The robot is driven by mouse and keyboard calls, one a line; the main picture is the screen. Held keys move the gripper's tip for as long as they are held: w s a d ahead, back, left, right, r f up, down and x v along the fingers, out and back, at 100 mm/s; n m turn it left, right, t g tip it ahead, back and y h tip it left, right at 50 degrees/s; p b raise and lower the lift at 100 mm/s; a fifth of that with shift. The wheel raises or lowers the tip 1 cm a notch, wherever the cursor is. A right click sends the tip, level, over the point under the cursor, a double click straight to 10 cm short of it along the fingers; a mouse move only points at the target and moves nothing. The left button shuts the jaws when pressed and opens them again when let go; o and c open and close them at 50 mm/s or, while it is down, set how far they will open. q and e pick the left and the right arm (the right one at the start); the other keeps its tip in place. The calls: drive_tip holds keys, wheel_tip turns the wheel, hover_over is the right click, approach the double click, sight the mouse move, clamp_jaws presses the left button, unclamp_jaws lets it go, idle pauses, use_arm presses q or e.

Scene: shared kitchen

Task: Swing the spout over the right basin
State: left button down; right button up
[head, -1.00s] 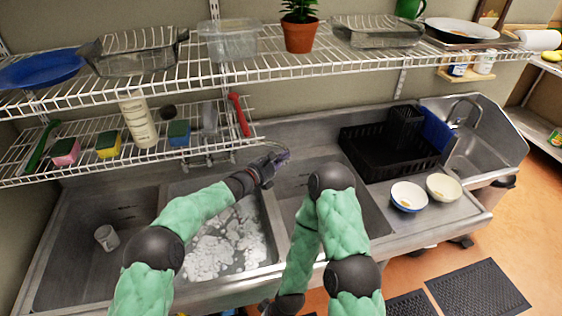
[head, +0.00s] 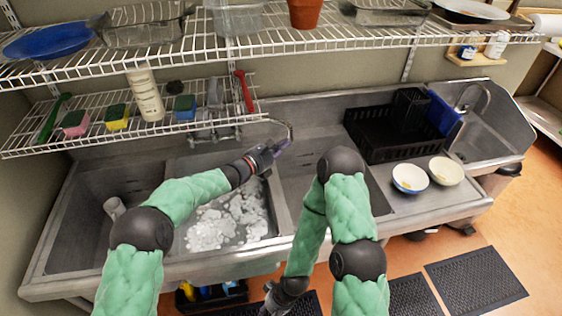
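The metal faucet (head: 213,134) is on the sink's back wall, partly behind the lower wire shelf. Its thin curved spout (head: 289,128) reaches right and bends down near the divider between the suds-filled middle basin (head: 262,212) and the empty right basin (head: 305,166). My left gripper (head: 276,149) is at the spout's bent end, its fingers overlapping the tip in the picture. Whether the fingers are closed on it I cannot tell. My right gripper (head: 272,304) hangs low in front of the sink, apart from the faucet; its fingers are too small to read. My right arm hides part of the right basin.
A cup (head: 114,207) lies in the left basin. Wire shelves (head: 330,55) hang above the sink, with sponges and a bottle (head: 146,96) on the lower one. A black dish rack (head: 372,140) and two bowls (head: 410,179) stand on the right counter.

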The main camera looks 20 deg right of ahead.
use_arm(q)
drive_tip(key=s+a, duration=0.4)
drive_tip(key=s, duration=0.3)
drive_tip(key=shift+r, duration=0.4)
drive_tip(key=shift+s+f, duration=0.1)
